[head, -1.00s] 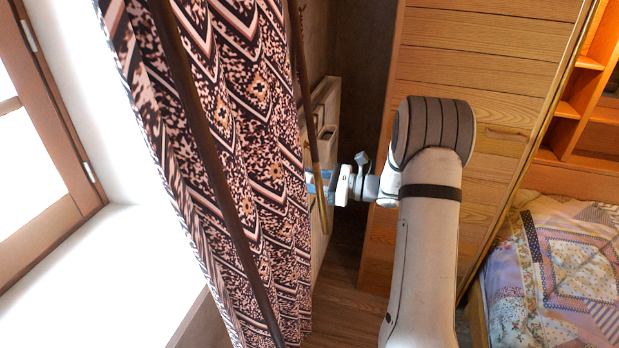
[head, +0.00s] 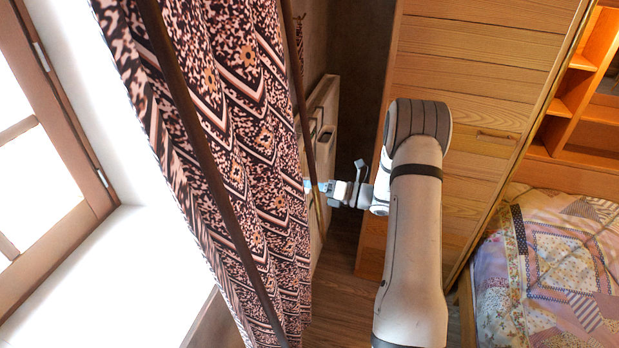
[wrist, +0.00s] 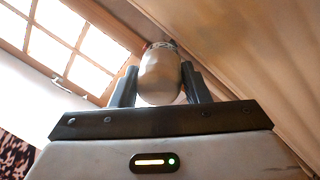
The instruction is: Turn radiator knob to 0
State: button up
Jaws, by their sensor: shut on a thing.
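The radiator knob (wrist: 160,75) is a pale, rounded cylinder with a bit of red at its far end, seen in the wrist view. My gripper (wrist: 160,88) has one dark finger on each side of the knob and is shut on it. In the head view my gripper (head: 316,186) reaches left to the curtain's edge, beside the beige radiator (head: 322,120). There the knob and the fingertips are hidden behind the curtain and a dark pole. I cannot read any number on the knob.
A patterned curtain (head: 225,130) hangs just left of my gripper, with dark poles in front of it. A window (head: 45,150) is at far left. A wooden cabinet (head: 470,85) stands behind my arm, and a bed (head: 555,260) is at right. Some floor shows below.

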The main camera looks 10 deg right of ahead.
jog(key=m+p, duration=0.3)
jog(key=m, duration=0.3)
jog(key=shift+r+t+p, duration=0.1)
jog(key=shift+t+p, duration=0.2)
jog(key=shift+t, duration=0.1)
jog(key=shift+f+m+p, duration=0.2)
jog(key=shift+m+p, duration=0.9)
jog(key=shift+m, duration=1.3)
jog(key=o, duration=1)
jog(key=shift+f, duration=0.1)
jog(key=b+v, duration=0.2)
jog(key=v, duration=0.5)
jog(key=shift+s+d, duration=0.3)
